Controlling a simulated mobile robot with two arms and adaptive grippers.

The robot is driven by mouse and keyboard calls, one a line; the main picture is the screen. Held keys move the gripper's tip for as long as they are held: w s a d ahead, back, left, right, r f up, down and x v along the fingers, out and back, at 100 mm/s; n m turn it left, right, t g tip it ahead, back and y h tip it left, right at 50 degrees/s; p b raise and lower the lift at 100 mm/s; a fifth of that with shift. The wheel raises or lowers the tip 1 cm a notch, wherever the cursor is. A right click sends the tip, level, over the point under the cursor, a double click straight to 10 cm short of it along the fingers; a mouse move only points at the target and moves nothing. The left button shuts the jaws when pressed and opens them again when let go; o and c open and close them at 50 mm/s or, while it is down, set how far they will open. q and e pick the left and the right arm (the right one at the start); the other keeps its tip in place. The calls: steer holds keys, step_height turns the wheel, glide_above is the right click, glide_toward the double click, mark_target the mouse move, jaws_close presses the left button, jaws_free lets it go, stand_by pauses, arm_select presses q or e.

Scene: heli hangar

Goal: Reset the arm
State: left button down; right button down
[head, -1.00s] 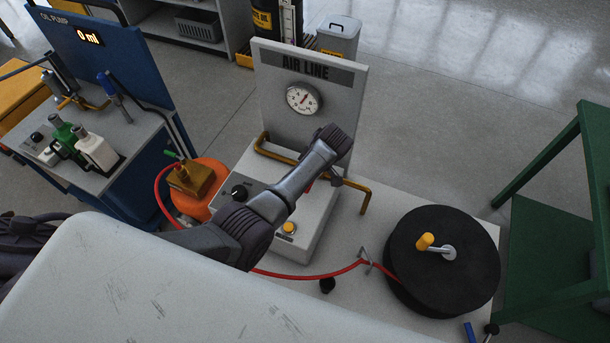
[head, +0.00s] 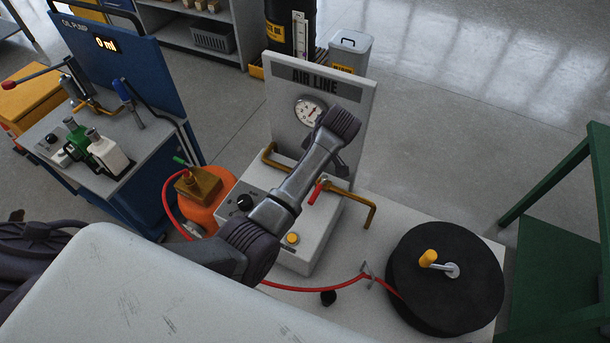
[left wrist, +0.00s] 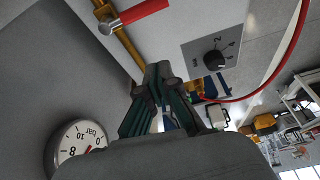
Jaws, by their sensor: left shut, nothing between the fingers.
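My left arm crosses in front of the air line panel (head: 357,105) in the head view. In the left wrist view, my left gripper (left wrist: 158,74) has its green-dark fingers together and is empty. It hangs close to the panel, between the pressure gauge (left wrist: 80,142) and the black dial knob (left wrist: 214,60). The red valve handle (left wrist: 145,14) on the brass pipe (left wrist: 127,47) lies beyond the fingertips, apart from them. The handle also shows beside my arm in the head view (head: 316,192). My right gripper is not in view.
A yellow button (head: 292,239) is on the panel's base. A red hose (head: 315,287) runs to a black reel (head: 445,285). An orange tank (head: 208,213) and the blue oil pump cart (head: 135,75) stand left. A green frame (head: 555,220) is at right.

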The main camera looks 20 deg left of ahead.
arm_select(q)
steer(key=shift+d+r, duration=0.15)
steer(key=shift+r, duration=0.2)
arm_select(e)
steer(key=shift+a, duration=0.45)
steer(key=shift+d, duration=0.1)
